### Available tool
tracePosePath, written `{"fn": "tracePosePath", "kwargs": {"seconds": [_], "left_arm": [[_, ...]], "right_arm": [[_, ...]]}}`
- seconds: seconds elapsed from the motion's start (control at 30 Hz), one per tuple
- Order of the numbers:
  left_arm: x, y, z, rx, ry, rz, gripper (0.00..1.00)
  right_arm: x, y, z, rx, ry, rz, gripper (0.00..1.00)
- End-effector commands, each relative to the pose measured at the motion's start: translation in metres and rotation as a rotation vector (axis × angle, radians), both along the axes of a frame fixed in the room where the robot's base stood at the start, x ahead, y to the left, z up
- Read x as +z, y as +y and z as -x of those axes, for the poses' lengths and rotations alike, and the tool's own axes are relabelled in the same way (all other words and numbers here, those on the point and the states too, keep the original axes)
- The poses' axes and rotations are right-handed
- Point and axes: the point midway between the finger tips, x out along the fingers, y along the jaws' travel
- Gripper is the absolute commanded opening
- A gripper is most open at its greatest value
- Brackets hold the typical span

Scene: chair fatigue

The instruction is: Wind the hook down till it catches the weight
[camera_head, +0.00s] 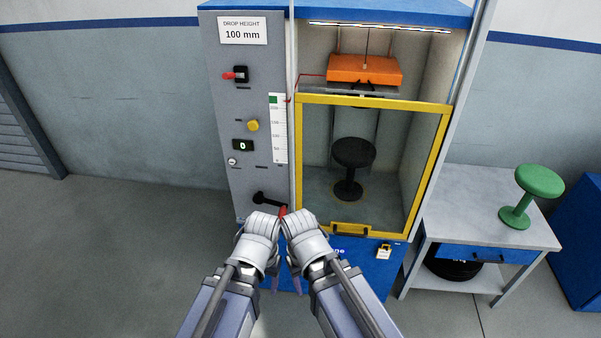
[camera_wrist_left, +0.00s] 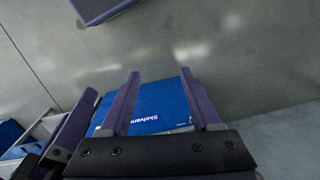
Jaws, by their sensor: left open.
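The orange weight (camera_head: 365,69) sits high in the test cabinet, above a grey plate. A thin dark line (camera_head: 367,42) hangs down to its top; the hook is too small to make out, so I cannot tell whether it touches the weight. A black crank (camera_head: 266,200) with a red grip (camera_head: 283,211) is low on the grey panel. My left gripper (camera_head: 275,284) points down in front of the cabinet's base, its fingers apart and empty in the left wrist view (camera_wrist_left: 157,76). My right gripper (camera_head: 297,284) is close beside it, its fingers mostly hidden behind its wrist.
The panel has a red-handled switch (camera_head: 236,75), a yellow button (camera_head: 253,125), a display reading 0 (camera_head: 242,145) and a scale (camera_head: 279,130). A yellow-framed door (camera_head: 445,150) covers a black stool (camera_head: 353,155). A side table (camera_head: 460,205) with a green stool (camera_head: 538,182) stands right. Floor left is clear.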

Motion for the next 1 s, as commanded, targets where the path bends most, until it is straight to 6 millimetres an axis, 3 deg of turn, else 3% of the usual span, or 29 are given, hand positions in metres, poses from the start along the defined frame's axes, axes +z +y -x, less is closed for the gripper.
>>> {"fn": "tracePosePath", "kwargs": {"seconds": [0.03, 0.2, 0.4, 0.7, 0.9, 1.0], "left_arm": [[-0.019, -0.003, -0.009, -0.003, -0.032, 0.016, 0.64], [-0.073, -0.022, -0.064, -0.018, -0.241, 0.116, 0.64], [-0.114, -0.043, -0.134, -0.031, -0.533, 0.242, 0.64], [-0.14, -0.057, -0.22, -0.023, -0.983, 0.4, 0.64], [-0.138, -0.053, -0.254, -0.004, -1.265, 0.475, 0.64], [-0.133, -0.049, -0.263, 0.004, -1.366, 0.496, 0.64]], "right_arm": [[-0.019, 0.0, 0.0, 0.0, 0.0, 0.0, 0.57], [-0.079, 0.0, 0.0, 0.001, -0.001, 0.002, 0.57], [-0.146, -0.001, 0.0, 0.003, -0.002, 0.003, 0.57], [-0.247, -0.001, -0.001, 0.005, -0.003, 0.006, 0.57], [-0.303, -0.002, -0.001, 0.007, -0.003, 0.008, 0.57], [-0.321, -0.002, -0.001, 0.008, -0.004, 0.009, 0.57]]}}
